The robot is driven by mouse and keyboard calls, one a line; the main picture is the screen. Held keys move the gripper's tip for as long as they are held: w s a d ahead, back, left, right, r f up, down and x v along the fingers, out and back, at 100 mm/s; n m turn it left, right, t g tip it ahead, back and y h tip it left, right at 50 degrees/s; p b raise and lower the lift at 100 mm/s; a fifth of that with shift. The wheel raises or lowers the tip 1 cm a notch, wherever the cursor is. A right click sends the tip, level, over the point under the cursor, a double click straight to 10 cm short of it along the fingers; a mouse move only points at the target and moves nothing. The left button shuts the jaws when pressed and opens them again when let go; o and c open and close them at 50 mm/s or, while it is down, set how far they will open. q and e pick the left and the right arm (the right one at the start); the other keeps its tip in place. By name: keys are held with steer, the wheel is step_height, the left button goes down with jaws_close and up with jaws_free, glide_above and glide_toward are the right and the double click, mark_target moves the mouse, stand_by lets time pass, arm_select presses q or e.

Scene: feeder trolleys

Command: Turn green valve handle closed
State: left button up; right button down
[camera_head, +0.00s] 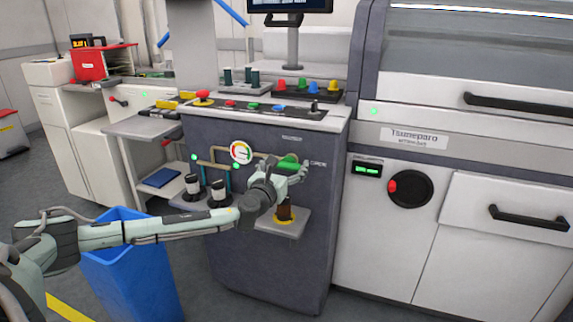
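The green valve handle (288,161) is on the upper right of the dark grey front panel of the middle cabinet, just left of a small printed label. My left arm reaches in from the left, and its gripper (298,172) is right at the handle. The gripper covers the handle's lower part, and the green top shows above the fingers. It overlaps the handle in this view; I cannot tell whether the fingers grip it or only sit beside it. My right gripper is not in view.
A round gauge (241,152) and pipes are left of the handle. A small shelf (290,226) with a brown bottle (284,209) is just below the gripper. A blue bin (135,270) stands under my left arm. A white machine (450,225) adjoins on the right.

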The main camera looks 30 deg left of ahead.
arm_select(q)
steer(key=c, duration=0.7)
